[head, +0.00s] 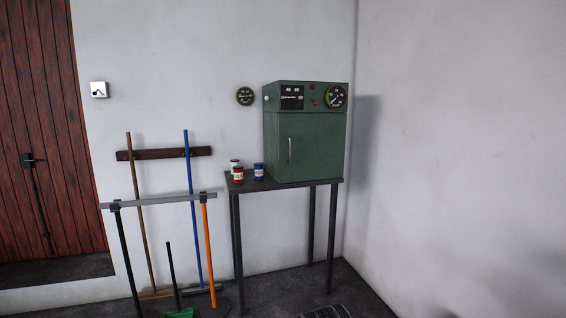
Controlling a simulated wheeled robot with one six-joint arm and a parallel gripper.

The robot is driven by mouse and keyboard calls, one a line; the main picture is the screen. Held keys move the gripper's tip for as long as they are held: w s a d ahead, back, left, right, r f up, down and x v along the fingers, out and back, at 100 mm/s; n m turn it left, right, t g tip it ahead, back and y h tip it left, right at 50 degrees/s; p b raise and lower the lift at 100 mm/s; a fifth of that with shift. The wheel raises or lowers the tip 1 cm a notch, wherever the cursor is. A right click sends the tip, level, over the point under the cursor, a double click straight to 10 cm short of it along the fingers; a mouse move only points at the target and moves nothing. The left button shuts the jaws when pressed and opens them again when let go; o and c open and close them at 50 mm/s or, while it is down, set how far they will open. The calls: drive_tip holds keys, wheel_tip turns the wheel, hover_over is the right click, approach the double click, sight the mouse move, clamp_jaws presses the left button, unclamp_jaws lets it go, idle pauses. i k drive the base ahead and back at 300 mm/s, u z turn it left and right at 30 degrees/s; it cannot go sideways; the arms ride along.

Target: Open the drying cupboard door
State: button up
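The drying cupboard (276,125) is a green metal box standing on a dark table in the room's corner, in the head view. Its door (318,148) fills the front below the control panel and looks shut. A pale upright handle (290,150) is on the door's left side. The panel (314,97) above has a black display, small red lights or buttons and a round gauge at the right. My gripper is not in view.
The dark table (325,182) bears several small jars, such as a red one (238,175) and a blue one (259,170), left of the cupboard. Brooms and a grey rail (160,200) stand further left. A wall (460,150) closes off the right.

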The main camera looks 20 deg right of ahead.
sight(311, 146)
drive_tip(key=z, duration=0.1)
drive_tip(key=i, duration=0.85)
drive_tip(key=z, duration=0.1)
